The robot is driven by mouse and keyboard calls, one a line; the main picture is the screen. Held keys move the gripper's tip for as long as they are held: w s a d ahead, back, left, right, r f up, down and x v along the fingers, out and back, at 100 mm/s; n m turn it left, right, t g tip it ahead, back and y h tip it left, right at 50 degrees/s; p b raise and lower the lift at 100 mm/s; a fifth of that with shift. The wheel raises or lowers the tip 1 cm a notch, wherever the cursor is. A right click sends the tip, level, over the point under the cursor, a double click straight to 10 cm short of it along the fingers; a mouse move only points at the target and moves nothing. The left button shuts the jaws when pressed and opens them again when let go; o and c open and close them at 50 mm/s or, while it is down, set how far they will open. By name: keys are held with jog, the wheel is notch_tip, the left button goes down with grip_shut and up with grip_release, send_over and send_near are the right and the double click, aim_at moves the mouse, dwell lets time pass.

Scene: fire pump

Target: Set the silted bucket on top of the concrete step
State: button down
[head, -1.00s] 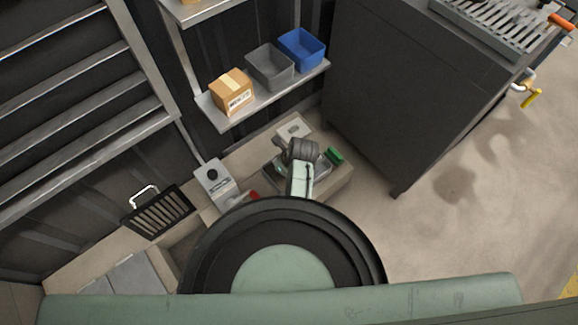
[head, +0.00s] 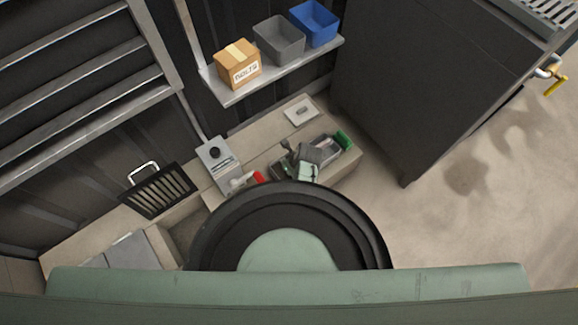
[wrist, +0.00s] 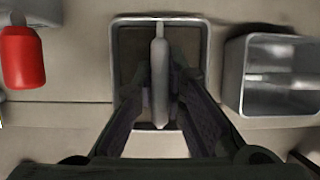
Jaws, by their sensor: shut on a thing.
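The silted bucket (wrist: 205,50) is a grey rectangular pail with brown, dirty insides, seen from above in the wrist view. A grey bar handle (wrist: 160,50) spans its middle. My gripper (wrist: 160,88) is shut on this handle, one dark finger on each side. In the head view my gripper (head: 303,160) is over the pale concrete ledge, and my arm hides much of the bucket there. The concrete step (head: 270,130) appears to be part of this pale ledge along the wall. I cannot tell whether the bucket touches the surface below.
A grey open tray (wrist: 240,75) sits close right of the bucket. A red bottle (wrist: 22,55) is on the left. A grate (head: 158,192) leans at the wall beside an open pit (head: 188,232). A shelf (head: 270,75) and dark cabinet (head: 420,90) stand behind.

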jog(key=shift+f, duration=0.6)
jog(key=c, duration=1.7)
grip_release()
jog(key=shift+f, duration=0.1)
jog(key=shift+o, duration=0.2)
jog(key=p+v, duration=0.1)
jog(key=v, duration=1.1)
